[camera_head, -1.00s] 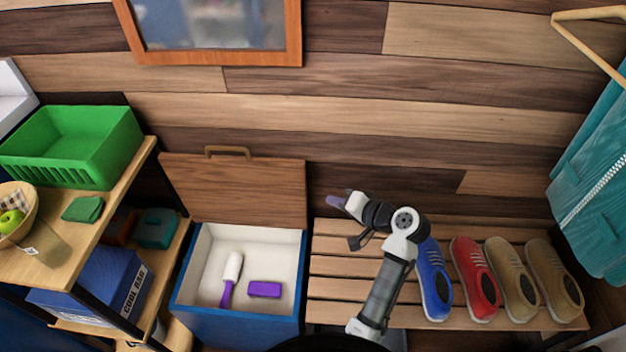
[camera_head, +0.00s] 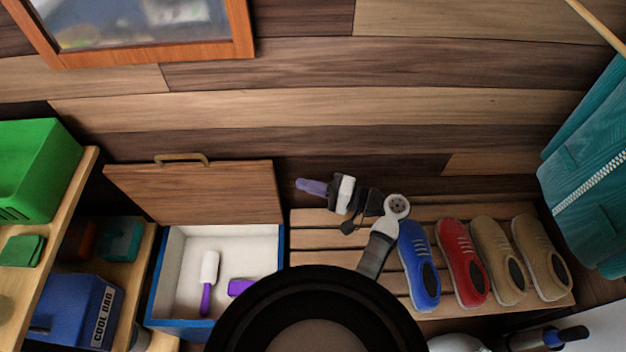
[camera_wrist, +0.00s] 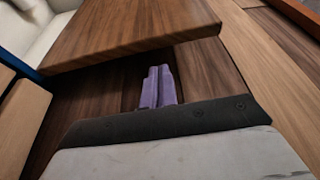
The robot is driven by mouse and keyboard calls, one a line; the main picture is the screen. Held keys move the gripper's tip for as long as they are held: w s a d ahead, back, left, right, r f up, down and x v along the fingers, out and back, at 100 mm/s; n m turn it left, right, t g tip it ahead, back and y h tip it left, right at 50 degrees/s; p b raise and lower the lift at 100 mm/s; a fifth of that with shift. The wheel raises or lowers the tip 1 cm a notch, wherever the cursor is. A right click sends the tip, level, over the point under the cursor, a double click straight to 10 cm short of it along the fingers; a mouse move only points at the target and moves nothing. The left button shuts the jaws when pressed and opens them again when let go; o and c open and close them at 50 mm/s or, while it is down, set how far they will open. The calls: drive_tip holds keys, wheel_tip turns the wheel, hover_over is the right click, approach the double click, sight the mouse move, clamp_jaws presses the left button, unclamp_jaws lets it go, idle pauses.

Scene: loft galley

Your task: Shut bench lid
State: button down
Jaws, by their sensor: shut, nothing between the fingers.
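The bench lid (camera_head: 195,193) is a brown wooden panel with a tan handle (camera_head: 182,158) on its top edge. It stands open, leaning up at the back of the blue storage box (camera_head: 281,250). In the wrist view the lid (camera_wrist: 135,30) crosses the top, its edge close beyond my fingers. My gripper (camera_head: 302,186) is to the right of the lid, with its purple fingers pointing left towards the lid's right edge. The fingers (camera_wrist: 158,88) are together and empty in the wrist view. I cannot tell whether they touch the lid.
Inside the box lie a white-and-purple brush (camera_head: 208,280) and a purple block (camera_head: 240,287). A slatted bench (camera_head: 330,245) on the right holds several shoes (camera_head: 462,265). A shelf with a green crate (camera_head: 40,165) stands left. A teal jacket (camera_head: 590,200) hangs right.

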drive_tip(key=p+x, duration=0.1)
drive_tip(key=x, duration=0.5)
drive_tip(key=shift+a, duration=0.15)
drive_tip(key=shift+f, duration=0.1)
